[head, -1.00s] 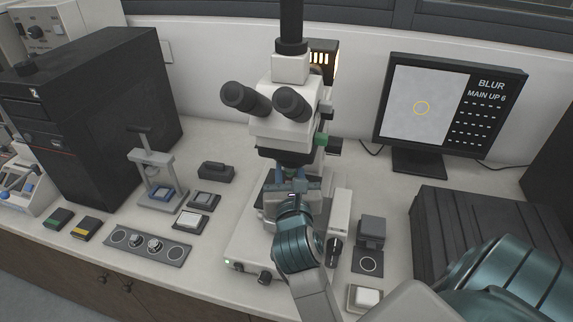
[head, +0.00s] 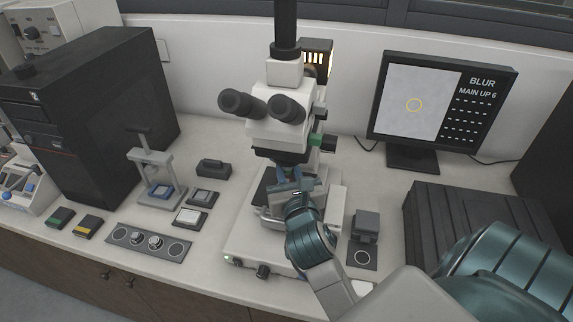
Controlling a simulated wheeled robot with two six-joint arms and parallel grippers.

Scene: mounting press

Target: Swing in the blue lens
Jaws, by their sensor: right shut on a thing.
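The white microscope (head: 280,132) stands in the middle of the bench, with its dark lens turret (head: 280,157) under the head. My right gripper (head: 289,176) is just below the turret, pointing up and away from me. It is shut on a small part there, which its fingers mostly hide. I cannot make out which lens is in the light path, nor a clear blue lens. The monitor (head: 420,100) shows a grey field with a yellow ring and the words BLUR and MAIN UP 6. My left gripper is out of view.
A small press (head: 157,180) and a knob panel (head: 148,242) stand left of the microscope. A dark block on a plate (head: 365,228) is close to its right. A black ribbed case (head: 470,235) fills the right.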

